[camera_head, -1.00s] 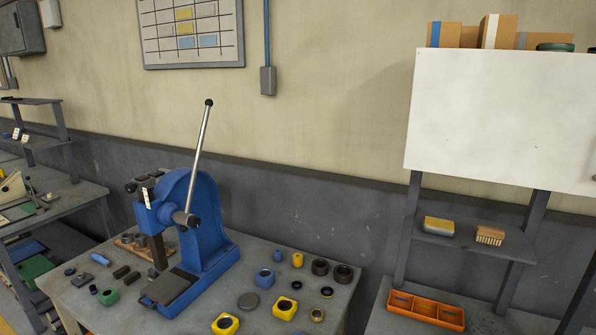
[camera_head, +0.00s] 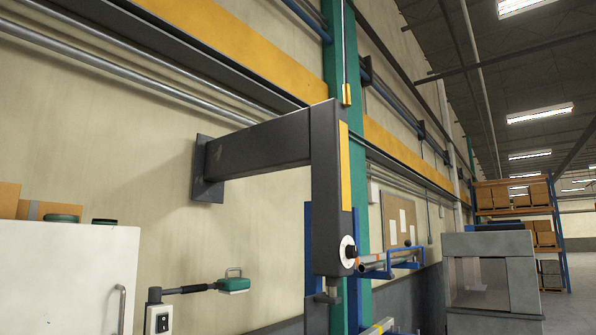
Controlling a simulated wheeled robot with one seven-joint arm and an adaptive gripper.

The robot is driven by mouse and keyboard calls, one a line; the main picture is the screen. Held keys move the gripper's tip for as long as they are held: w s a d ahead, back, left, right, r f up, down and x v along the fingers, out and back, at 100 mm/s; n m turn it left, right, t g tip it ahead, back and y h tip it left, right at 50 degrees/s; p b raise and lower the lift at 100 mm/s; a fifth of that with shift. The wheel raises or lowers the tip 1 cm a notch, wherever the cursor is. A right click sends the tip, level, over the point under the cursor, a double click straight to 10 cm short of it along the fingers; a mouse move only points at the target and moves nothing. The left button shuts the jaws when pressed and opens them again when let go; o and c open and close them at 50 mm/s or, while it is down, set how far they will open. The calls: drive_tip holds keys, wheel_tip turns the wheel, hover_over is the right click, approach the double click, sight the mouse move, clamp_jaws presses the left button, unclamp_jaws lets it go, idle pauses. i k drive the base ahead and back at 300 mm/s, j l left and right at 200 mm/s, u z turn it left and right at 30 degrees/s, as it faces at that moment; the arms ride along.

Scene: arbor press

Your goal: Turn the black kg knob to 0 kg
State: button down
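A small black knob (camera_head: 351,252) sits on a round white dial plate (camera_head: 344,246) low on a dark grey upright housing (camera_head: 326,200). The housing hangs from a grey beam fixed to the wall and has a yellow strip on its right part. The dial's marks and the knob's pointing are too small to read. My gripper is not in view.
A white cabinet (camera_head: 65,275) with cardboard boxes on top stands at the left. A switch box (camera_head: 158,319) and a green-ended arm (camera_head: 233,284) are beside it. Blue brackets hold a pipe (camera_head: 385,261) right of the housing. A grey glazed enclosure (camera_head: 490,270) stands farther right.

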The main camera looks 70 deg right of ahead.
sight(351, 251)
drive_tip(key=z, duration=2.1)
